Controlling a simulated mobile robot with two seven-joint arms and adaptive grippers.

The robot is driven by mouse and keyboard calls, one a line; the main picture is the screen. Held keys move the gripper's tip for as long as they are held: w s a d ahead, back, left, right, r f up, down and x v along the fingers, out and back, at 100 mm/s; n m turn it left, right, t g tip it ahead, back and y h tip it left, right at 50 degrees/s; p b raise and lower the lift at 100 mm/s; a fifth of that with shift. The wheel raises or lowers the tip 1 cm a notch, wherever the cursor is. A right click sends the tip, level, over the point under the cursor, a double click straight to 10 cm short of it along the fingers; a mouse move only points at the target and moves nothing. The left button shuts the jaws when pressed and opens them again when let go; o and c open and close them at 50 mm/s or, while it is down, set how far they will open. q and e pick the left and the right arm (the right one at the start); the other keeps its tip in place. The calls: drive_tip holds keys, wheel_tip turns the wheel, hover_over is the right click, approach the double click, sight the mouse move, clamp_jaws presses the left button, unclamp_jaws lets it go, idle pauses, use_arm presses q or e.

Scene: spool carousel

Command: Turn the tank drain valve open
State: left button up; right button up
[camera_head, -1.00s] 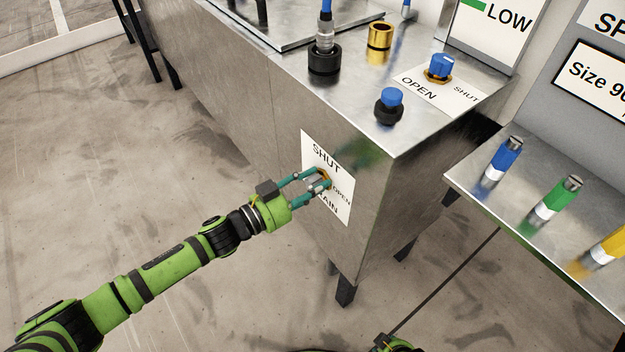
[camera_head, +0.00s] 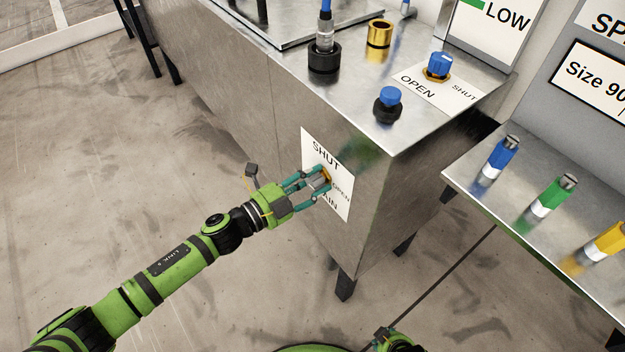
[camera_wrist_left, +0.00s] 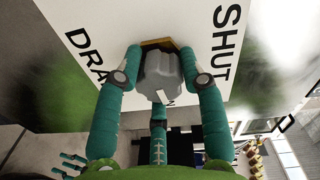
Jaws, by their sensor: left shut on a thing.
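The drain valve is a grey ribbed knob (camera_head: 319,184) on an orange-brown base, on the side of the metal tank. It sits on a white label (camera_head: 340,208) marked SHUT, OPEN and DRAIN, partly covered by my fingers. My left gripper (camera_head: 318,179) is shut on the knob. In the left wrist view the knob (camera_wrist_left: 162,74) sits between the fingertips (camera_wrist_left: 160,66), with a white mark at its lower edge. There SHUT reads at the right and DRAIN at the left; OPEN is mostly hidden. Part of my right gripper (camera_head: 393,342) shows at the bottom edge, its fingers unclear.
The tank top (camera_head: 290,80) carries a blue-capped black fitting (camera_head: 389,104), a brass ring (camera_head: 380,33) and a blue knob (camera_head: 439,66) on an OPEN/SHUT label. A shelf (camera_head: 470,185) with blue, green and yellow cylinders stands at the right. Floor at the left is clear.

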use_arm(q)
drive_tip(key=shift+m, duration=0.6)
drive_tip(key=o, duration=1.2)
drive_tip(key=shift+c, duration=0.2)
drive_tip(key=v, duration=1.2)
drive_tip(key=shift+w, duration=0.1)
